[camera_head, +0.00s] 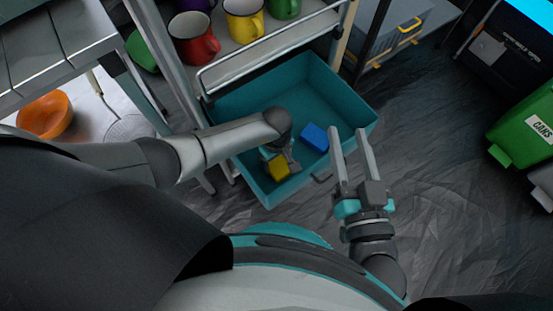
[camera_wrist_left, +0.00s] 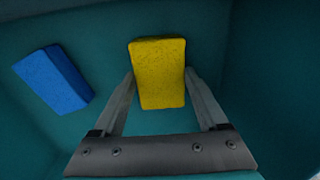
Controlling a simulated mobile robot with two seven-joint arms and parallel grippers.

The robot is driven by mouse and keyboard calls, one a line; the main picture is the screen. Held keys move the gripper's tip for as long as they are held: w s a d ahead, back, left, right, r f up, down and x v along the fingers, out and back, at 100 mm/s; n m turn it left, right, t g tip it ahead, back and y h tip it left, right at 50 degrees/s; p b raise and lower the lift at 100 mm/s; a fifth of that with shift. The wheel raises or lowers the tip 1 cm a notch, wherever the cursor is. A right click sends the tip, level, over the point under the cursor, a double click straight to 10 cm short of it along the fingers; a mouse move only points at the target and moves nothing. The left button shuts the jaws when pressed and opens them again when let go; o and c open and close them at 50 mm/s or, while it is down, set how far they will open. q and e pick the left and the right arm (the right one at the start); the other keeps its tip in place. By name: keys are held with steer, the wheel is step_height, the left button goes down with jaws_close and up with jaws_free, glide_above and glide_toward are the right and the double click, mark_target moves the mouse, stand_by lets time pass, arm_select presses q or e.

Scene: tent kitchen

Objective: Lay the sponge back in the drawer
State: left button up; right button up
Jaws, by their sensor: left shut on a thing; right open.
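A yellow sponge (camera_wrist_left: 158,75) is between the fingers of my left gripper (camera_wrist_left: 162,88), which is shut on it. In the head view the yellow sponge (camera_head: 278,167) shows inside the teal drawer (camera_head: 345,97), near its front wall. A blue sponge (camera_head: 314,137) lies on the drawer floor to the right of the yellow one; in the left wrist view the blue sponge (camera_wrist_left: 53,79) is to the left, apart from the gripper. My left gripper (camera_head: 287,165) is partly hidden by its own wrist. My right gripper (camera_head: 352,160) is open and empty, in front of the drawer's right side.
The drawer is pulled out below a trolley shelf with a red mug (camera_head: 194,40), a yellow mug (camera_head: 243,18) and a green mug (camera_head: 284,8). An orange bowl (camera_head: 45,115) sits at the left. A green bin (camera_head: 525,125) stands at the right, with free floor before it.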

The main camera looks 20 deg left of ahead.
arm_select(q)
steer(key=o, duration=1.4)
steer(key=shift+f, duration=0.15)
steer(key=shift+c, duration=0.2)
